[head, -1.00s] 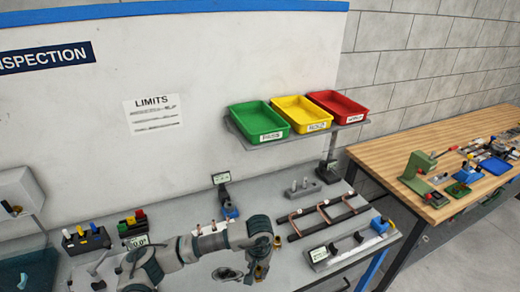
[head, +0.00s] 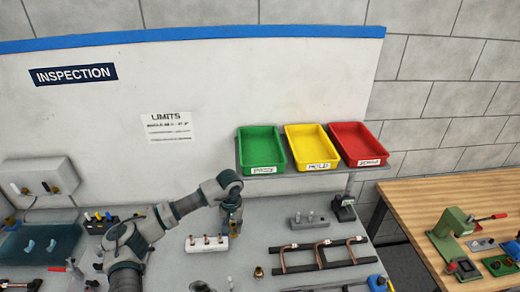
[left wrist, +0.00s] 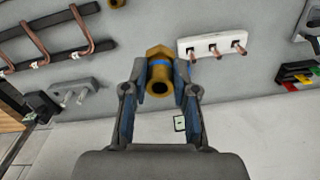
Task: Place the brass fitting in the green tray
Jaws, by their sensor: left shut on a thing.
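A brass fitting (left wrist: 158,80) with a hex collar and round bore is held between the fingertips of my left gripper (left wrist: 160,72) in the left wrist view. In the head view my left gripper (head: 233,222) hangs above the bench, below and left of the green tray, and mostly hides the fitting. The green tray (head: 260,146) is at the left end of the raised shelf, with a white label on its front, and looks empty. My right gripper is not in view.
A yellow tray (head: 313,146) and a red tray (head: 357,143) sit right of the green one. Another brass piece (head: 259,272) stands on the bench. A white block with copper pins (head: 207,243) and a copper tube rack (head: 318,256) are nearby.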

